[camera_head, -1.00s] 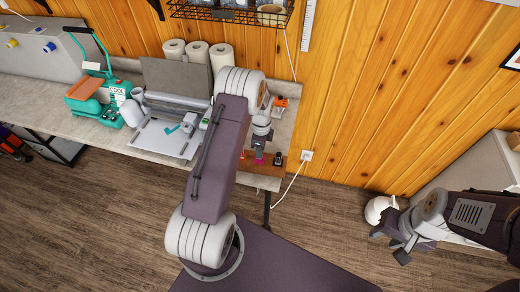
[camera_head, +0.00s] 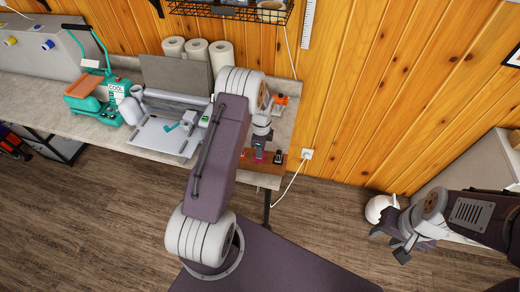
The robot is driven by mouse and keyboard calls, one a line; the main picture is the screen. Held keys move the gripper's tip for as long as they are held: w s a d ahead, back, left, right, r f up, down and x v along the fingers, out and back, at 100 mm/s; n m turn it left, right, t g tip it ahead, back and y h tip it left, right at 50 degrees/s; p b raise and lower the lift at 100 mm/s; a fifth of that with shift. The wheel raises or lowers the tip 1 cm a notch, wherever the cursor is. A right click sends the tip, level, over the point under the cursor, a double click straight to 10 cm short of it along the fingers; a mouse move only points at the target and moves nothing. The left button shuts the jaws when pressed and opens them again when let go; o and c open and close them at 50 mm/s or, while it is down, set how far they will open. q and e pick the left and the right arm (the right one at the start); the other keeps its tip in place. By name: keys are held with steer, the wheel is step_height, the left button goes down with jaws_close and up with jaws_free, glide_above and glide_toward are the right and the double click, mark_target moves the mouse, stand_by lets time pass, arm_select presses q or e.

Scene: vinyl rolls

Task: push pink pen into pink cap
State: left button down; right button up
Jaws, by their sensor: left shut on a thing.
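My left gripper (camera_head: 259,150) points down over the right end of the worktop and is shut on what looks like the pink pen, mostly hidden by the fingers. A small patch of pink (camera_head: 259,155) shows just below the fingertips, at the brown wooden block (camera_head: 268,167). I cannot tell pen from cap in that patch, nor whether they touch. My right gripper (camera_head: 391,246) is at the right, away from the worktop, with its fingers apart and empty.
A small black object (camera_head: 279,157) sits on the block's right end, close to my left gripper. An orange item (camera_head: 281,100) stands behind. A white flat machine (camera_head: 165,137) and a teal press (camera_head: 104,105) stand to the left. A white cable (camera_head: 292,183) hangs from a wall socket.

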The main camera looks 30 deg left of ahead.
arm_select(q)
steer(key=shift+f, duration=0.3)
stand_by(1.1)
steer(key=c, duration=1.2)
jaws_free()
steer(key=o, duration=0.5)
steer(key=shift+d+r+p, duration=0.1)
steer(key=shift+r+p, duration=2.5)
steer(key=shift+r, duration=0.95)
